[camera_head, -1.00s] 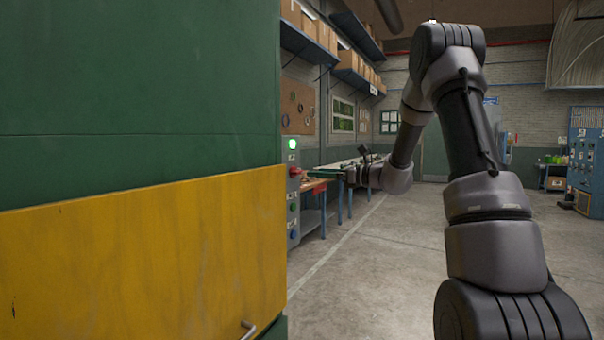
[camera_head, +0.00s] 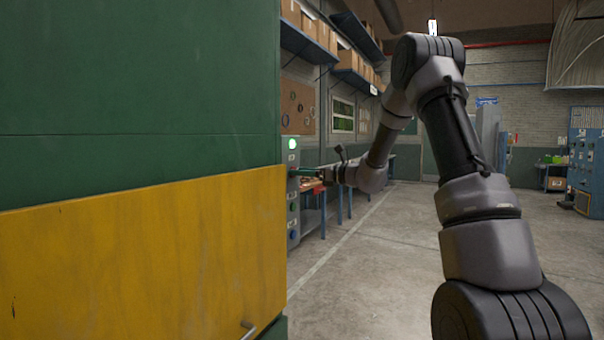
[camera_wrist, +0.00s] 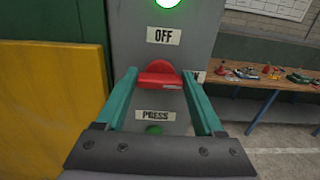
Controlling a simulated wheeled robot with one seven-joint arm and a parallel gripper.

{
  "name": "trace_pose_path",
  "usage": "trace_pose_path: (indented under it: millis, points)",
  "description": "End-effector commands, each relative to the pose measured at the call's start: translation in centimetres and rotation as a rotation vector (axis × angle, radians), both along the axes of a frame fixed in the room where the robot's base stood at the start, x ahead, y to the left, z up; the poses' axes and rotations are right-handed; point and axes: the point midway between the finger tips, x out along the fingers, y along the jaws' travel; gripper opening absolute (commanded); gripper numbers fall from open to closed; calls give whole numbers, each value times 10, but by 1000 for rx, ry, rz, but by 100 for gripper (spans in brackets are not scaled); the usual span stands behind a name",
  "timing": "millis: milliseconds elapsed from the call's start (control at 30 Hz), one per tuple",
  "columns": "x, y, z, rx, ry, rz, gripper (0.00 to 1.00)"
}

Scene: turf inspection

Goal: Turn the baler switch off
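The baler switch is a red knob (camera_wrist: 160,76) on a grey control box (camera_wrist: 203,18). An OFF label (camera_wrist: 164,36) is above it, and a label at its right is mostly hidden by a finger. My gripper (camera_wrist: 160,74) has its two teal fingers spread, one on each side of the knob. Whether they touch it I cannot tell. A green lamp (camera_wrist: 168,2) is lit above the OFF label. In the head view, my gripper (camera_head: 303,172) reaches the box (camera_head: 293,222) from the right and hides the knob.
The green and yellow baler body (camera_head: 140,240) fills the left, close beside the box. A PRESS label (camera_wrist: 156,115) and green button (camera_wrist: 154,129) are below the knob. A wooden table (camera_wrist: 270,80) with small items stands to the right. The floor (camera_head: 380,270) is clear.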

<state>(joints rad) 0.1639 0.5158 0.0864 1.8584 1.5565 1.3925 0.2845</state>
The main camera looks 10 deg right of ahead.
Motion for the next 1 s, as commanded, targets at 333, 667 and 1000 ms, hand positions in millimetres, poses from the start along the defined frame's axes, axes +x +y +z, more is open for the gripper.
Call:
trace_pose_path:
  millis: [333,667,1000]
  points:
    - [0,0,0,-26,-34,0,14]
    - [-1,0,-1,-154,-211,0,14]
    - [-2,1,-2,-345,-471,0,14]
